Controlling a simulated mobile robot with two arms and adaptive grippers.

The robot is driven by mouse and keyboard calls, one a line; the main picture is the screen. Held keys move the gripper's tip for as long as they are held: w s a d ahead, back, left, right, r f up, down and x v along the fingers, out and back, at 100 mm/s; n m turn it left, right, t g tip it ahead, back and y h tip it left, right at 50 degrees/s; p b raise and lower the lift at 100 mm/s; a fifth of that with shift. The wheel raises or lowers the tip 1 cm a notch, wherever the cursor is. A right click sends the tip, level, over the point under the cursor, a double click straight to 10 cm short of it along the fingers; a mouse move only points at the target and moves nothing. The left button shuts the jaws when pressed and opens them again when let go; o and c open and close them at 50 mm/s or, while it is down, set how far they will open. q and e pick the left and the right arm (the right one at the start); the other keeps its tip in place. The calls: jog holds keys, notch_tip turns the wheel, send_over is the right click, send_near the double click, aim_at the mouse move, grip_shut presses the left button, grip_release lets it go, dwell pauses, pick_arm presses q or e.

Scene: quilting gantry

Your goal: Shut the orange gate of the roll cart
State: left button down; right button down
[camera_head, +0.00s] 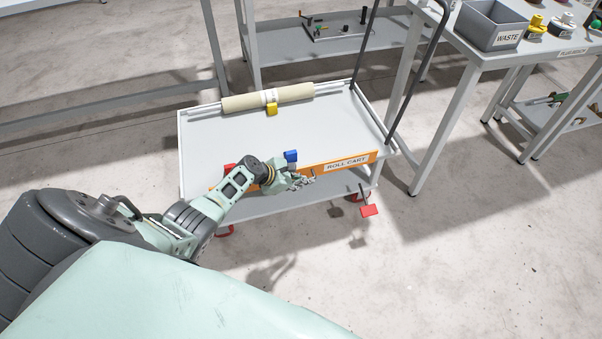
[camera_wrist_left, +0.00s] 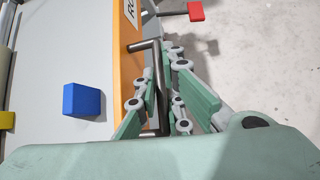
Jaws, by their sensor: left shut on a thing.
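The orange gate (camera_head: 318,169) of the roll cart runs along the cart's near edge and bears a ROLL CART label. In the left wrist view the gate (camera_wrist_left: 128,62) shows as an orange strip with a dark bar handle (camera_wrist_left: 146,45). My left gripper (camera_head: 301,181) is at the gate's outer side, and in the left wrist view its fingers (camera_wrist_left: 163,98) are shut around the handle. My arm and hand hide part of the gate's left half. I cannot tell whether the gate is fully seated. My right gripper is not in view.
The cart deck (camera_head: 225,140) carries a beige roll (camera_head: 245,101), a yellow block (camera_head: 272,110) and a blue block (camera_head: 291,156). A red pedal (camera_head: 369,210) sticks out low at the cart's right. A table with a WASTE bin (camera_head: 490,32) stands right. The floor in front is clear.

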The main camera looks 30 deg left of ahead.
pick_arm(q)
jog(key=shift+w+a+r+h, duration=0.15)
jog(key=shift+w+a+h, duration=0.05)
jog(key=shift+a+h, duration=0.15)
dwell(0.4)
jog(key=c, duration=2.2)
grip_release()
jog(key=shift+o, duration=0.2)
jog(key=shift+s+d+g, duration=0.1)
jog(key=shift+g, duration=0.2)
jog(key=v, duration=1.1)
jog(key=shift+s+r, duration=0.25)
jog(key=shift+r, duration=0.05)
